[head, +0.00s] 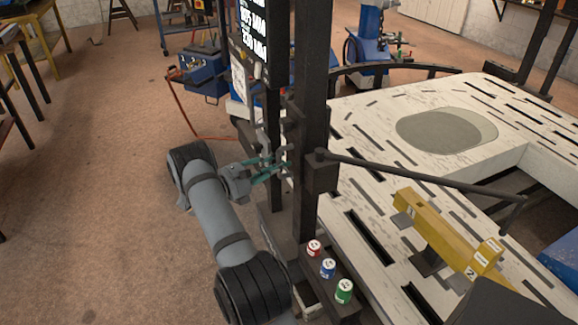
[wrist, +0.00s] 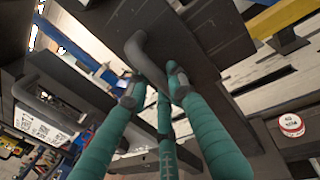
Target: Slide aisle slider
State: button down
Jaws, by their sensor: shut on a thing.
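My gripper (head: 284,168) reaches in from the left to the dark upright post (head: 314,80) of the frame bench. In the wrist view its teal fingers (wrist: 155,92) close around the end of a bent grey handle (wrist: 143,52). The handle is fixed to a dark plate (wrist: 185,45), which I take to be the aisle slider. In the head view the fingers cover part of this handle, and the exact contact is small. A dark block (head: 320,180) with a long rod sits on the post just right of the gripper.
The slotted white bench (head: 440,135) carries a yellow beam (head: 435,228) at right. A second grey handle (wrist: 40,102) is at left in the wrist view.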

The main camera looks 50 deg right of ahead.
aim_at(281, 120)
notch_tip(281, 120, up, 15)
jog(key=p, duration=0.8)
jog(key=c, duration=1.6)
grip_release()
jog(key=v, duration=1.2)
